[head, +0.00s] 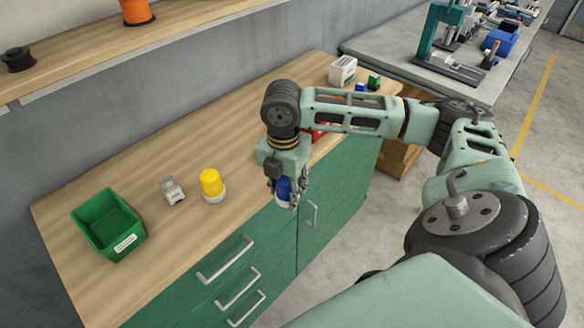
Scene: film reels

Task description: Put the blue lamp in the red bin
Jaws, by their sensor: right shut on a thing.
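The blue lamp (284,188) is between the fingers of my right gripper (285,196), which is shut on it near the front edge of the wooden counter. The fingers and wrist hide part of the lamp. A red thing, likely the red bin (317,134), shows only in part behind my right arm. Its inside is hidden. My left gripper is not in view.
A yellow lamp (211,184), a small grey device (172,190) and a green bin (108,226) stand on the counter (150,165) at the left. A white box (343,71) and small green and blue things stand at the far end. A shelf runs above.

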